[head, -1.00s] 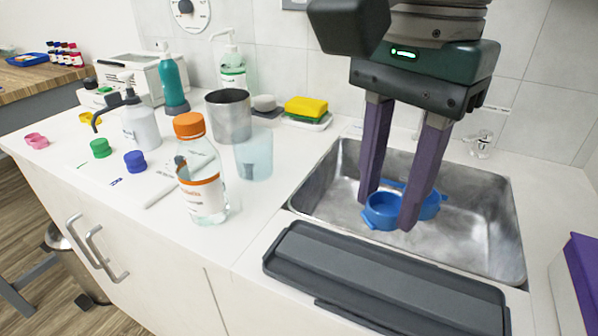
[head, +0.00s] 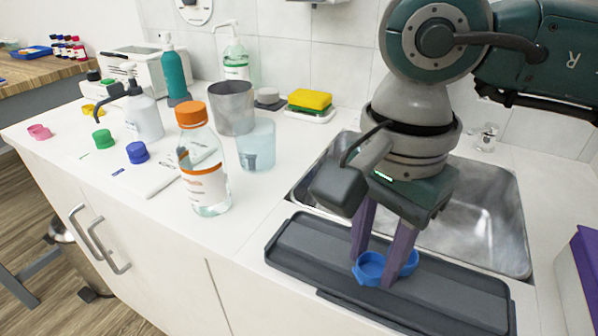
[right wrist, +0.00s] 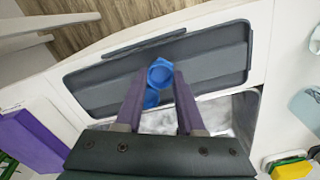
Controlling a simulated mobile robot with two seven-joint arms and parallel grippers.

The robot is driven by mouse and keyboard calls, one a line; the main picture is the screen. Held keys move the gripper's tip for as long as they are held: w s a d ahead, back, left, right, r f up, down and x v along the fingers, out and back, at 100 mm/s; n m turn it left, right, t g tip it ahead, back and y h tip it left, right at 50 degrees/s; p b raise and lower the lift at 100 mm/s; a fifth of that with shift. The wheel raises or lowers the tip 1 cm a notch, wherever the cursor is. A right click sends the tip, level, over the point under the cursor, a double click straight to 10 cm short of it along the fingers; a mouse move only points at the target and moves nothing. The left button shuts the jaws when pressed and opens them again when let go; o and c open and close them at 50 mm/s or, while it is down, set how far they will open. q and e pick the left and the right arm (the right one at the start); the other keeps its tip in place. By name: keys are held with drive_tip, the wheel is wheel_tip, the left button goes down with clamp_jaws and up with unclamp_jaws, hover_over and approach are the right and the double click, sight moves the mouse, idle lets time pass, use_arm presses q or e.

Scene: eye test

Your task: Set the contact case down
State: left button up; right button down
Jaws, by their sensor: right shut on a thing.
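The blue contact case (head: 369,270), with two round wells, is between the purple fingers of my right gripper (head: 374,268), which is shut on it. The case is over the dark grey tray (head: 300,250) at the front edge of the sink. I cannot tell whether it touches the tray. In the right wrist view the case (right wrist: 160,73) shows at the fingertips (right wrist: 158,84), over the tray (right wrist: 215,58). The fingers hide part of it. My left gripper is not in view.
The metal sink (head: 485,220) lies behind the tray. A clear bottle with an orange cap (head: 191,114), a pale blue cup (head: 256,146) and a metal beaker (head: 232,108) stand to the left. A purple-topped box (head: 586,262) is at the right. The tray's left part is bare.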

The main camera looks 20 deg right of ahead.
sight(371, 270)
drive_tip(key=c, duration=0.5)
unclamp_jaws()
drive_tip(key=shift+r+p, duration=0.3)
drive_tip(key=shift+r, duration=0.05)
wheel_tip(371, 270, up, 12)
drive_tip(key=shift+f+p, duration=0.25)
drive_tip(key=shift+p, duration=0.05)
